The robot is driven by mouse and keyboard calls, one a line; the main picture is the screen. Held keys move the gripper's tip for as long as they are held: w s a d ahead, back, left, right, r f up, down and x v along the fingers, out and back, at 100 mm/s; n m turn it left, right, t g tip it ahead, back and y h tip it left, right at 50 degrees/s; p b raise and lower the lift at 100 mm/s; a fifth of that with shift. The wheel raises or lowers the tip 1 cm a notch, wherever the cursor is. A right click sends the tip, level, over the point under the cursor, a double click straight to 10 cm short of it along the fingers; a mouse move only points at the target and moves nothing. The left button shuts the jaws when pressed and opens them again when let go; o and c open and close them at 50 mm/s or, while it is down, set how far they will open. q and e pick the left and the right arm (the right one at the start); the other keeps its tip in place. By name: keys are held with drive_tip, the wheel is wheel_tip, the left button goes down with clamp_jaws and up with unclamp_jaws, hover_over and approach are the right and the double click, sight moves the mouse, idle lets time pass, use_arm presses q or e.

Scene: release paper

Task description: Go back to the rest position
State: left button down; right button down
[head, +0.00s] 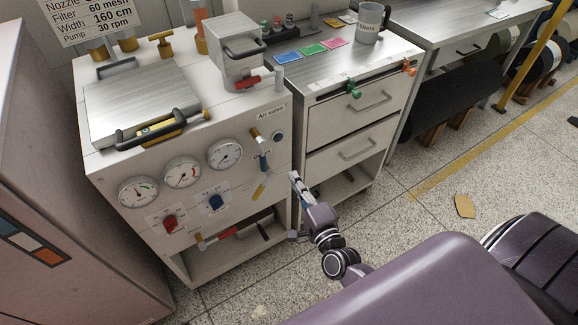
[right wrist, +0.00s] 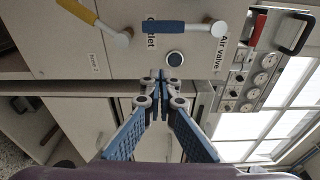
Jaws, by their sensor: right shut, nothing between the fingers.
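My right gripper (head: 295,180) is shut and empty, in front of the right edge of the white machine cabinet (head: 215,122). Its blue-padded fingers meet in the right wrist view (right wrist: 160,84). Beside it on the front panel are a valve with a blue handle (head: 263,161) and a yellow handle (head: 259,190) lower down. The blue handle (right wrist: 172,27) and the yellow handle (right wrist: 78,12) also show in the right wrist view, apart from the fingers. My left gripper is not in view.
A drawer cabinet (head: 345,119) with a mug (head: 368,24) on top stands right of the machine. Gauges (head: 182,172) and knobs line the panel. A brown scrap (head: 464,206) lies on open floor at the right.

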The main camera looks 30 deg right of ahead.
drive_tip(key=s+a+f+n+g+y, duration=0.15)
drive_tip(key=s+f+n+g, duration=0.4)
drive_tip(key=f, duration=0.85)
drive_tip(key=s+a+f+n+g+y, duration=0.1)
drive_tip(key=s+a+f+n+g, duration=0.1)
drive_tip(key=s+f+n, duration=0.8)
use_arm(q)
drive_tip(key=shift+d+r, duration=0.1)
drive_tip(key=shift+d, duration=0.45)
use_arm(e)
drive_tip(key=s+f+n+g, duration=0.3)
drive_tip(key=s+f, duration=0.7)
drive_tip(key=s, duration=0.4)
drive_tip(key=s+f+n+g+h, duration=0.1)
drive_tip(key=s+f+n+g, duration=0.2)
drive_tip(key=s+f+g, duration=0.3)
drive_tip(key=s+d+f, duration=0.1)
drive_tip(key=s+f, duration=0.3)
drive_tip(key=s, duration=0.4)
drive_tip(key=shift+s+f, duration=0.15)
drive_tip(key=shift+f, duration=0.1)
drive_tip(key=shift+a+g, duration=0.1)
drive_tip(key=shift+g, duration=0.15)
